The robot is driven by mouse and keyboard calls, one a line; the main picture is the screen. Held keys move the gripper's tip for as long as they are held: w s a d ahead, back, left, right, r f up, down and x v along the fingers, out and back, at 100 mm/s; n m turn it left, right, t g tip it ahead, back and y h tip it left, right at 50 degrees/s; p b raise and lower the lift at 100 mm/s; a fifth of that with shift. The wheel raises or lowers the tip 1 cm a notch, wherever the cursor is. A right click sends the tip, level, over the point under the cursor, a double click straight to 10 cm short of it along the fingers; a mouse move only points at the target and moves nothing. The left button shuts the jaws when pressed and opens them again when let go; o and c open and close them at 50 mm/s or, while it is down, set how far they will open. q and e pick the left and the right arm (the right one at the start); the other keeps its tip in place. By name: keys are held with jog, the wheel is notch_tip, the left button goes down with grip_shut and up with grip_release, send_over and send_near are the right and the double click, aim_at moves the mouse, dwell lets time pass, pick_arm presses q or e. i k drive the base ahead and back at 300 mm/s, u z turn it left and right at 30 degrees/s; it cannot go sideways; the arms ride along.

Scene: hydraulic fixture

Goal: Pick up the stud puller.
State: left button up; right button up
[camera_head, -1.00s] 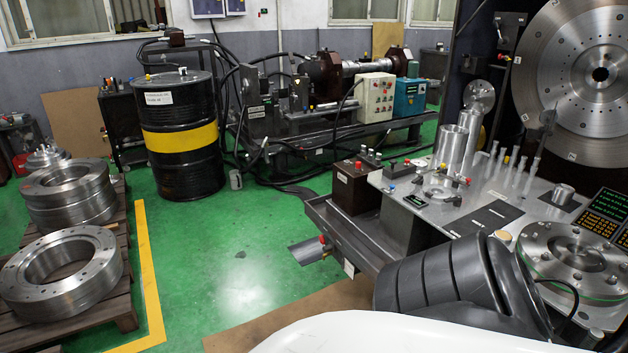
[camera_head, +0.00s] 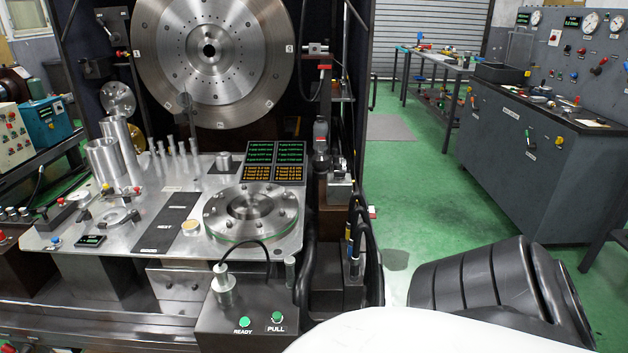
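A small metal cylinder with a narrower top and a black cable (camera_head: 223,286) stands upright on a dark box (camera_head: 250,318) at the front centre. I take it for the stud puller, though no label names it. The box carries two green buttons marked READY and PULL. The cable loops up from the cylinder and over to the right. Neither of my grippers shows in the view. Only a black ribbed part of my own arm and my white body show at the lower right.
Behind the box, a metal worktop (camera_head: 140,225) holds a round bolted flange (camera_head: 250,212), upright studs (camera_head: 178,152), tubes (camera_head: 103,160) and lit displays (camera_head: 275,160). A large steel disc (camera_head: 212,55) stands behind. A grey control cabinet (camera_head: 540,145) is at right, with open green floor before it.

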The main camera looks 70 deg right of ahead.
aim_at(225, 287)
jog(key=z, duration=1.1)
jog(key=i, duration=0.45)
